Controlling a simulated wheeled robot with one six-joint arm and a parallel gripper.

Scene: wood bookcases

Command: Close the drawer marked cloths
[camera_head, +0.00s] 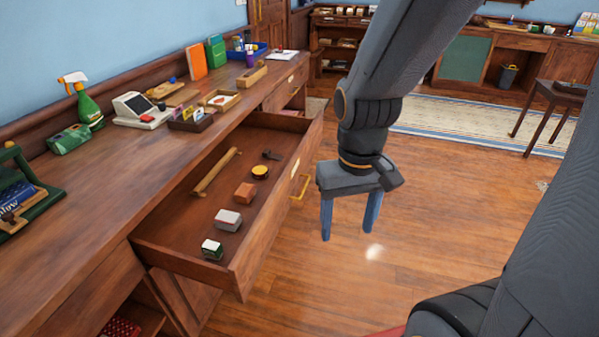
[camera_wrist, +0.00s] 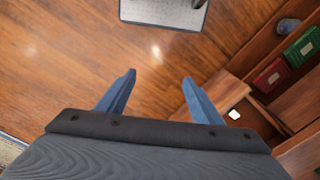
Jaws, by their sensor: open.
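A long wooden drawer (camera_head: 245,243) stands pulled out from the counter in the head view. It holds a wooden rolling pin, a yellow-topped round tin, small boxes and a dark small item. A brass handle (camera_head: 301,187) and a pale label (camera_head: 295,169) are on its front; I cannot read the label. My gripper (camera_head: 348,235) is open and empty, pointing down just in front of the drawer front, to the right of the handle and apart from it. In the wrist view my gripper's two blue fingers (camera_wrist: 160,85) are spread over bare floor.
The counter (camera_head: 108,187) carries a spray bottle (camera_head: 88,105), a card terminal (camera_head: 140,110) and several boxes. Another drawer (camera_head: 293,92) farther along seems partly out. Open wood floor (camera_head: 440,210) lies to the right. A small table (camera_head: 560,95) stands at the back right.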

